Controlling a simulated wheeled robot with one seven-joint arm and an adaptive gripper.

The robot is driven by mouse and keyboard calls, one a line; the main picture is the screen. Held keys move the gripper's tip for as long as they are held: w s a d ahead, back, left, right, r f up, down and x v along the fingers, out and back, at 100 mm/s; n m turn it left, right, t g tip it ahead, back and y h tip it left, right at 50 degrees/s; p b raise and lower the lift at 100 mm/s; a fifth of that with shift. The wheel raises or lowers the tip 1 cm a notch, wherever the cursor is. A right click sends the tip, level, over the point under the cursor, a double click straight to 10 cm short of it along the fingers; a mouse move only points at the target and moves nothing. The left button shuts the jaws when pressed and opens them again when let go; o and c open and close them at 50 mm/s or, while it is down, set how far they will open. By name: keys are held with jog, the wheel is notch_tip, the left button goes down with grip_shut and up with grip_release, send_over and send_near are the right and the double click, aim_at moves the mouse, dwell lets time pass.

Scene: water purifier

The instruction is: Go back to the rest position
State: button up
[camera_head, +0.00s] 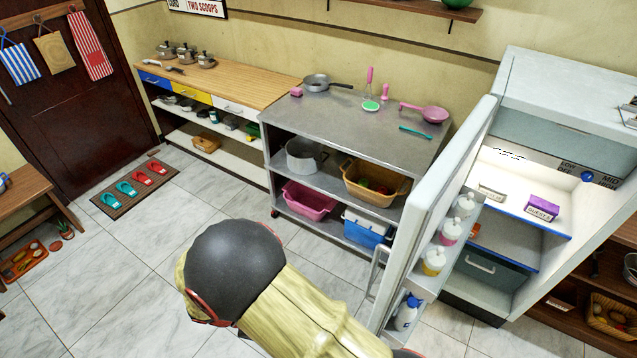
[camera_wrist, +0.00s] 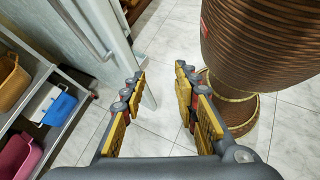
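My gripper (camera_wrist: 160,95) shows in the wrist view with its two yellow-padded fingers apart and nothing between them. White tiled floor shows through the gap. In the head view, part of my arm fills the lower middle and the gripper itself is out of sight. The open fridge door (camera_head: 432,205) stands just right of my arm in the head view. In the wrist view, the door (camera_wrist: 112,35) with its handle is beyond the left finger. A brown ribbed round object (camera_wrist: 262,45) on a pale-rimmed base stands close by the right finger.
The fridge (camera_head: 560,130) is open and holds a purple box (camera_head: 543,207). A grey metal shelf unit (camera_head: 370,125) stands left of it, with a pink basin (camera_head: 309,199) and a blue-and-white box (camera_head: 366,230) below.

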jog(key=s+d+r+m+t+y, duration=0.1)
jog(key=d+r+m, duration=0.4)
jog(key=r, duration=0.6)
jog(key=s+d+r+m+t+y, duration=0.1)
jog(key=d+r+m+t+y, duration=0.2)
jog(key=d+r+m+y, duration=0.3)
jog(key=s+d+r+m+t+y, duration=0.1)
jog(key=d+r+m+y, duration=0.3)
jog(key=d+r, duration=0.7)
notch_tip(320, 180, up, 6)
jog(key=shift+s+d+f+m+t, duration=0.15)
jog(key=shift+d+f+m+t, duration=0.2)
jog(key=shift+m, duration=0.35)
jog(key=shift+r, duration=0.1)
